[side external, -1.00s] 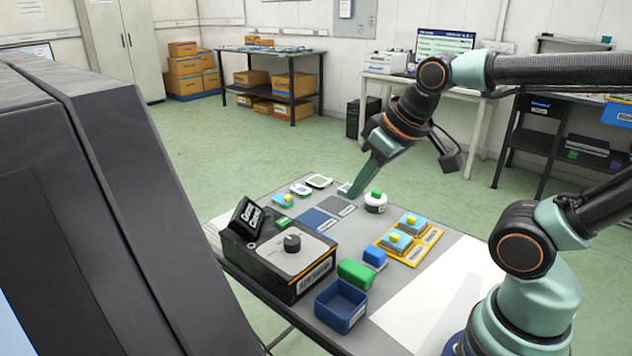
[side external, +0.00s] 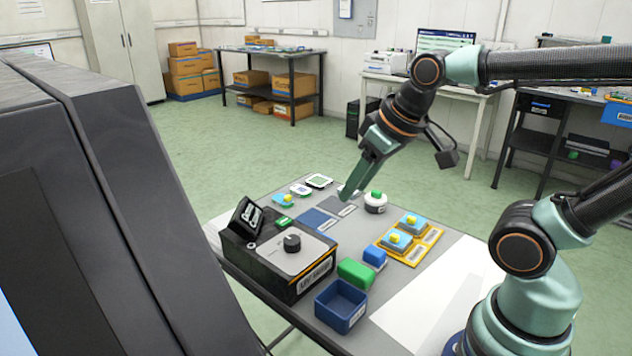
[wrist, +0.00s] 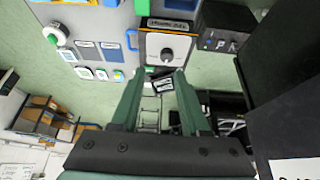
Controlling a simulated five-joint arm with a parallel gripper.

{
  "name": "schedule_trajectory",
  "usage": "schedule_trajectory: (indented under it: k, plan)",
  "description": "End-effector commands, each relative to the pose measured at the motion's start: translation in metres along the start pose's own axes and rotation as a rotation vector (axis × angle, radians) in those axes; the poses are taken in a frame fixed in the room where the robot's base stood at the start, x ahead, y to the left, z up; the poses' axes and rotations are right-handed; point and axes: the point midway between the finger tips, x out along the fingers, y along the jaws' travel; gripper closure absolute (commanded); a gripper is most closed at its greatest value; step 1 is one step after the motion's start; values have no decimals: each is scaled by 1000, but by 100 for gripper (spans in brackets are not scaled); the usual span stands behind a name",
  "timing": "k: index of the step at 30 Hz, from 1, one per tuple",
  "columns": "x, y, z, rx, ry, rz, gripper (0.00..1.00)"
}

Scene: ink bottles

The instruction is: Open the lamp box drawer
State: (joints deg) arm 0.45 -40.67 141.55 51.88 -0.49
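The lamp box (side external: 272,262) is a black box with a light grey top, a dark round knob (side external: 292,242) and a tilted dark display (side external: 246,215). It stands on the front left of the table in the side view. I cannot make out a drawer on it for certain. The grey top with its knob also shows in the wrist view (wrist: 150,60). My gripper (side external: 347,196) is above the far part of the table, behind and to the right of the box, apart from it. In the wrist view its two fingers (wrist: 160,76) are spread with nothing held between them.
A blue open bin (side external: 341,306), a green block (side external: 356,273) and a blue block (side external: 375,258) stand right of the box. A yellow tray (side external: 424,250) holds blue pieces with yellow knobs. A white jar with a green cap (side external: 376,203) stands near my gripper.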

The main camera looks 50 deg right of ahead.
Motion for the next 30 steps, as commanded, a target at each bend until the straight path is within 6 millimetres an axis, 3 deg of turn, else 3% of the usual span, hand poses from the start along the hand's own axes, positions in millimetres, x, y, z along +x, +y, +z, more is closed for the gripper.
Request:
schedule_trajectory:
  k: [8,16,24,30]
  plan:
    - [23,23,-37,-1,-144,21,56]
    - [71,54,-68,-2,-297,22,56]
    - [130,87,-79,0,-429,6,56]
    - [152,98,-78,1,-471,-3,56]
